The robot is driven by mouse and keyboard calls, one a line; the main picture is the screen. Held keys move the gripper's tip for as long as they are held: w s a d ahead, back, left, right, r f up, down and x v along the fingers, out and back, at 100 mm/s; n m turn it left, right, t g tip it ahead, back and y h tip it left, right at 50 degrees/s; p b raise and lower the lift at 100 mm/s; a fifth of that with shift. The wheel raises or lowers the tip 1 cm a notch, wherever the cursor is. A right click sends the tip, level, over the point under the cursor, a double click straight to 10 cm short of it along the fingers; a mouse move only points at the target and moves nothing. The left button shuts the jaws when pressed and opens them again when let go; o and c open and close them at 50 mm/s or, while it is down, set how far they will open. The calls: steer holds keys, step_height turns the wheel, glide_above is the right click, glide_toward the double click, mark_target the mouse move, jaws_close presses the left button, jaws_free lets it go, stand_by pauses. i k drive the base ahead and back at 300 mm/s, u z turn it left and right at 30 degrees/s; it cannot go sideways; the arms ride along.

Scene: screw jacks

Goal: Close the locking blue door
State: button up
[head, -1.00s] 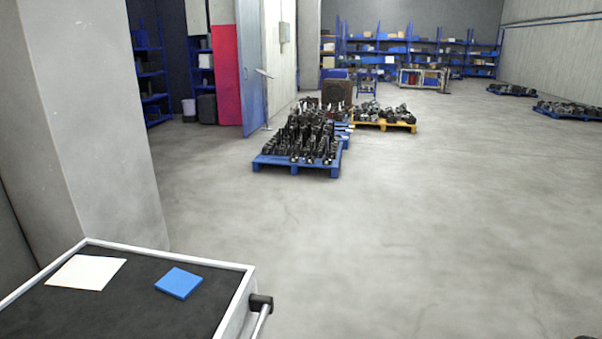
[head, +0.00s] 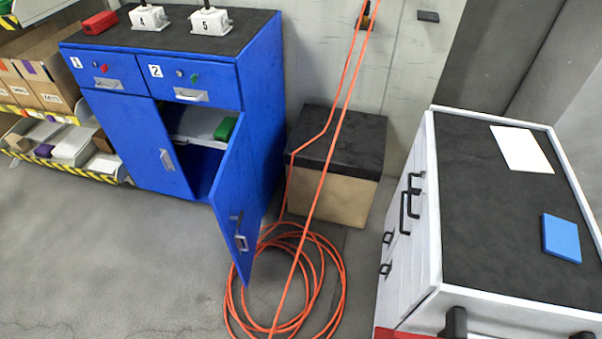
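The blue cabinet (head: 263,85) stands against the wall at the upper left of the head view. Its right-hand blue door (head: 238,195) stands open, swung out toward the camera, with a silver handle and a dark latch on its face. Inside the opening a pale shelf holds a green object (head: 225,128). The left-hand blue door (head: 135,140) looks shut. Two drawers marked 1 and 2 above the doors are shut. My gripper is not in the frame.
An orange hose (head: 335,265) hangs down and lies coiled on the floor beside the open door. A dark-topped box (head: 335,200) stands right of the cabinet. A white drawer cart (head: 408,255) fills the right. Floor at lower left is clear.

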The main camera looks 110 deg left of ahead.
mark_target(235, 189)
steer(key=u, duration=4.15)
steer(key=k, duration=0.45)
steer(key=z, duration=0.2)
steer(key=i, duration=1.05)
steer(key=u, duration=0.4)
